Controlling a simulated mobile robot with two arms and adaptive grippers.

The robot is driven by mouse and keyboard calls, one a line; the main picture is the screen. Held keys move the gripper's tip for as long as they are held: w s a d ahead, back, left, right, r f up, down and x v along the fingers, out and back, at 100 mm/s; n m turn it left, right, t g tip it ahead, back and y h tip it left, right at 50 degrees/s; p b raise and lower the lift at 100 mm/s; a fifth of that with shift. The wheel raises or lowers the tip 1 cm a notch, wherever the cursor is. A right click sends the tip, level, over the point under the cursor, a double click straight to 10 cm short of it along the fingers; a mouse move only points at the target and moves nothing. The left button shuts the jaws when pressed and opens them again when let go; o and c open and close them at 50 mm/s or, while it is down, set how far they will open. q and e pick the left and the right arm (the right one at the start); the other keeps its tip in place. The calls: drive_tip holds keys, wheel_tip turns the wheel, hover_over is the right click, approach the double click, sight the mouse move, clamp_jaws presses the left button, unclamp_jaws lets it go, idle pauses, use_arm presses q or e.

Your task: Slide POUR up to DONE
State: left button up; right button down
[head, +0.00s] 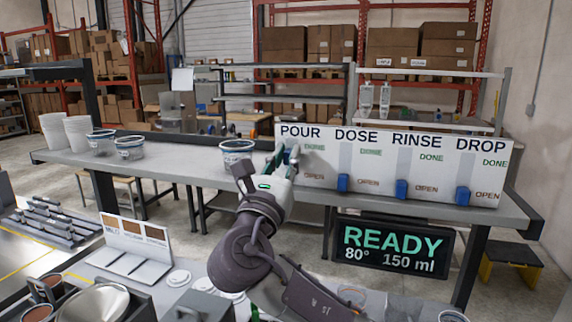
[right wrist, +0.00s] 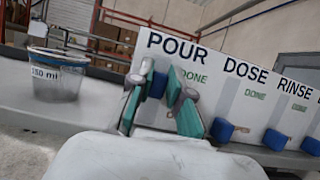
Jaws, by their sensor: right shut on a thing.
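The white dispenser panel (head: 420,192) has blue sliders under POUR, DOSE, RINSE and DROP. The POUR slider (right wrist: 158,85) is blue and sits between the green-padded fingers of my right gripper (right wrist: 161,77), which is shut on it. It stands about level with the green DONE label (right wrist: 193,78) beside it. In the head view my right gripper (head: 285,155) covers most of that slider. The DOSE slider (head: 343,183), RINSE slider (head: 401,189) and DROP slider (head: 462,196) stand low, near their OPEN labels. My left gripper is not in view.
A clear cup with a blue band (head: 237,150) stands on the bench left of the panel; two similar cups (head: 129,147) and stacked white cups (head: 78,136) are farther left. A display (head: 392,247) below reads READY, 80°, 150 ml.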

wheel_tip(320, 180, up, 2)
drive_tip(key=shift+r, duration=0.15)
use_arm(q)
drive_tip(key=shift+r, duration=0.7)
use_arm(e)
drive_tip(key=c, duration=1.1)
unclamp_jaws()
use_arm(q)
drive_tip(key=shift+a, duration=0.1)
use_arm(e)
drive_tip(key=shift+s+a+f, duration=0.1)
drive_tip(key=shift+s+f, duration=0.05)
drive_tip(key=shift+f, duration=0.05)
drive_tip(key=v, duration=1.1)
drive_tip(key=shift+s, duration=0.3)
drive_tip(key=shift+f, duration=0.1)
